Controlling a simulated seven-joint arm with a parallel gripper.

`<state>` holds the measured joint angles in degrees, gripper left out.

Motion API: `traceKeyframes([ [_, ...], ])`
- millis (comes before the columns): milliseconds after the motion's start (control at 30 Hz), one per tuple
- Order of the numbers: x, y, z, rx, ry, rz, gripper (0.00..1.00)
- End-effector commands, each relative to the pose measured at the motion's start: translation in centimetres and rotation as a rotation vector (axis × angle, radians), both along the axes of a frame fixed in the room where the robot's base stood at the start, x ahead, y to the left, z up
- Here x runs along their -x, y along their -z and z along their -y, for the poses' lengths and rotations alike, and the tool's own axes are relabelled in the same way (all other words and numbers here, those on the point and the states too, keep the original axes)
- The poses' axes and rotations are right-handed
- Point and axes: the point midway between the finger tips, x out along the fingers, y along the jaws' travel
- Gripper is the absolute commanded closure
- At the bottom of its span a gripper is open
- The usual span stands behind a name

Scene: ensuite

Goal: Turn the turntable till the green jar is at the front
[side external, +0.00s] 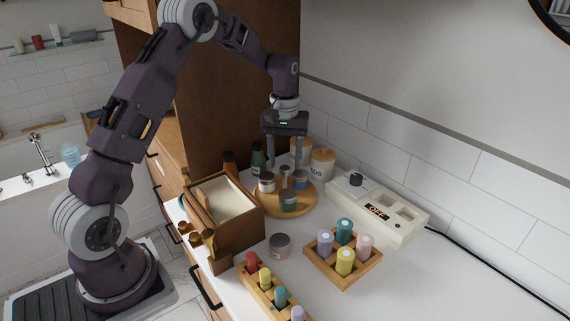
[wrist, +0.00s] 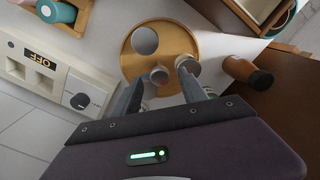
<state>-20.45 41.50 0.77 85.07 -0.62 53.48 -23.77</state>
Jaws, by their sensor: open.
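The round wooden turntable (side external: 262,206) stands on the counter, and its disc also shows in the wrist view (wrist: 184,38). Several small grey-lidded jars sit on it. My gripper (side external: 287,168) is open, pointing down over the turntable's far half.
A wooden box (side external: 240,220) stands close left of the turntable, with bottles (side external: 258,160) and a lidded canister (side external: 322,163) behind. A white unit reading OFF (side external: 400,226) is to the right.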

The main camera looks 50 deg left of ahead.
Motion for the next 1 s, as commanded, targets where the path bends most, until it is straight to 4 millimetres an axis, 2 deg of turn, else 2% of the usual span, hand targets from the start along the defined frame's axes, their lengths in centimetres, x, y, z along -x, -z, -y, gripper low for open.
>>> traceKeyframes([
  [133,0.0,1.6,0.0,0.001,0.0,-0.001,0.5],
  [367,0.0,1.8,0.0,0.0,0.002,0.001,0.5],
  [400,0.0,1.8,0.0,0.0,0.002,0.001,0.52],
  [600,0.0,1.8,0.1,0.0,0.002,0.001,0.91],
  [667,0.0,1.8,0.1,0.0,0.002,0.001,1.0],
  [1000,0.0,1.8,0.1,0.0,0.002,0.001,1.0],
])
